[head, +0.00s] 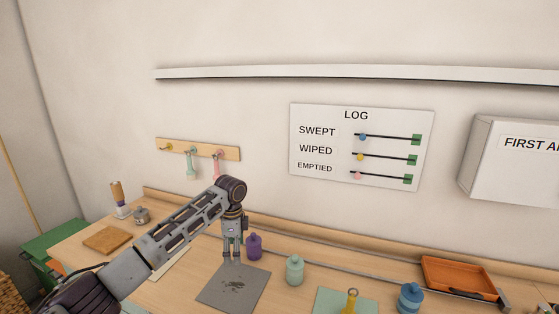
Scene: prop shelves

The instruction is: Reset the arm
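My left arm reaches in from the lower left. Its gripper (232,258) points down over the far part of a dark grey mat (222,297) with dark smudges. Its two fingers look a little apart, with nothing seen between them. The exact gap to the mat is hard to judge. My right gripper is not in view.
A purple bottle (254,246) stands close right of the gripper. A mint bottle (294,270), a yellow-handled item (350,301), a blue bottle (410,298) and an orange tray (459,275) are further right. A cork-coloured square (107,239) lies left. A LOG board (361,146) hangs above.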

